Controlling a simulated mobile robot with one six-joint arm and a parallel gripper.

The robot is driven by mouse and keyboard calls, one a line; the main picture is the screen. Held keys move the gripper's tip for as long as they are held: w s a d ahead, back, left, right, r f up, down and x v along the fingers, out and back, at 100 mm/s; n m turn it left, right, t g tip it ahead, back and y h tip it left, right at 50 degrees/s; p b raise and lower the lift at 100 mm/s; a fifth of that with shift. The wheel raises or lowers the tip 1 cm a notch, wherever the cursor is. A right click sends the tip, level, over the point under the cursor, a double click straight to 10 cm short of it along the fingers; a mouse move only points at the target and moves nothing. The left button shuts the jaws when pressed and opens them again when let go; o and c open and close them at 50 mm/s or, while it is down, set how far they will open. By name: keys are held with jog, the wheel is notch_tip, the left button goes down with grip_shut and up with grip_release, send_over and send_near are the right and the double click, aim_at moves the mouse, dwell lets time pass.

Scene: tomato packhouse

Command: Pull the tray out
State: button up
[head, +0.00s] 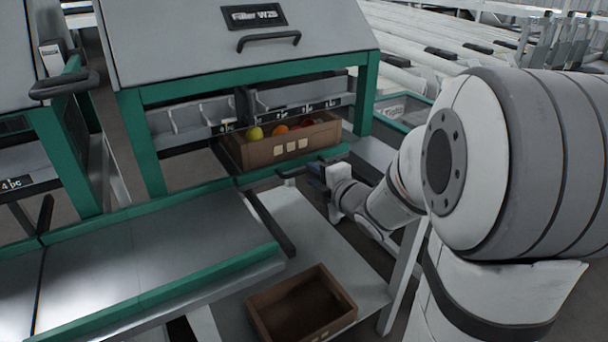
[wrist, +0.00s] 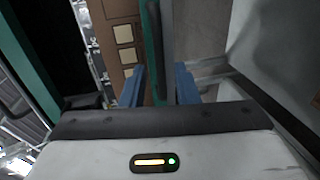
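A brown tray (head: 265,154) holds yellow, orange and red tomatoes and sits inside the Filler W23 frame, behind a green front rail (head: 250,178). Its front wall carries cream squares, which also show on the tray in the wrist view (wrist: 117,14). My gripper (head: 312,168) is just in front of the tray's right front side, close to the green rail. I cannot tell whether a finger touches the tray or rail.
An empty brown tray (head: 300,306) sits on a low pale shelf (head: 340,265) in front. A grey worktop with green edges (head: 150,255) lies to the left. A grey hood with a dark handle (head: 268,40) overhangs the tray. Another filler frame stands at far left.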

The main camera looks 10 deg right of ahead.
aim_at(307, 171)
jog(key=shift+b+x, duration=0.4)
jog(key=shift+x, duration=1.75)
jog(key=shift+c, duration=0.3)
grip_shut()
